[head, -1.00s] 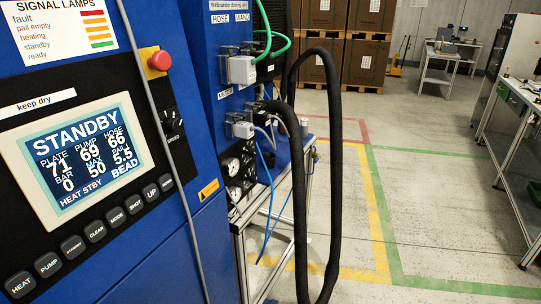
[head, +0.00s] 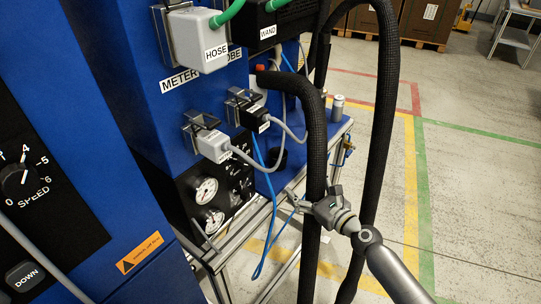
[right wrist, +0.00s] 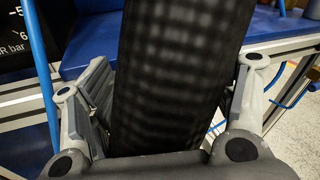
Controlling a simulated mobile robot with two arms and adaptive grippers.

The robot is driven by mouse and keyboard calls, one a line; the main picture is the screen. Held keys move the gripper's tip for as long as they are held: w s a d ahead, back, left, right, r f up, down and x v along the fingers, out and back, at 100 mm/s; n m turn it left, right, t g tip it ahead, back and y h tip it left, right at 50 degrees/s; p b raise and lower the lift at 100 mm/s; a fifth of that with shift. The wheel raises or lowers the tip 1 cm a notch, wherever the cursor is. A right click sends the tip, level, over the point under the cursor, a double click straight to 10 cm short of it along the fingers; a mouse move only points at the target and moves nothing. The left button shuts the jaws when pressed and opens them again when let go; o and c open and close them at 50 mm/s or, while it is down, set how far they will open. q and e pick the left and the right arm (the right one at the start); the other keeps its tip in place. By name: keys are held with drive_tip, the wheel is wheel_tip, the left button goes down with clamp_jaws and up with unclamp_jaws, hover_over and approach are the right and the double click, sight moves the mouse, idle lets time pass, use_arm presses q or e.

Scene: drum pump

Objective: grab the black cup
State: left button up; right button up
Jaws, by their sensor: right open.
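No black cup is clearly seen. A small dark shape (head: 277,156) sits on the blue shelf behind the cables in the head view; I cannot tell what it is. My right gripper (head: 312,198) is in the lower middle of the head view, at the thick black hose (head: 316,150). In the right wrist view my right gripper (right wrist: 168,85) is open, its two fingers apart on either side of the hose (right wrist: 175,75). I cannot tell whether they touch it. My left gripper is not in view.
The blue machine (head: 150,130) with connectors, gauges (head: 206,190) and thin cables fills the left. A silver can-like item (head: 338,105) stands on the blue shelf (head: 328,132) behind the hose. Open floor with yellow and green lines (head: 470,200) lies to the right.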

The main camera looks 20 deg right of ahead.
drive_tip(key=m, duration=0.2)
approach(284, 160)
drive_tip(key=w, duration=0.2)
drive_tip(key=shift+t+y, duration=0.4)
drive_tip(key=x, duration=0.5)
drive_tip(key=shift+a+f, duration=0.15)
drive_tip(key=shift+f, duration=0.15)
drive_tip(key=shift+w+a, duration=0.25)
drive_tip(key=shift+w, duration=0.35)
drive_tip(key=shift+b+x, duration=0.4)
drive_tip(key=shift+x, duration=1.95)
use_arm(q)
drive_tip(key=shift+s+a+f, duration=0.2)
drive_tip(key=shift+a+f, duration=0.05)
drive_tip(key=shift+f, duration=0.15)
use_arm(e)
drive_tip(key=shift+f, duration=0.15)
drive_tip(key=shift+s, duration=0.1)
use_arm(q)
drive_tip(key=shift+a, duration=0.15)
use_arm(e)
drive_tip(key=c, duration=0.9)
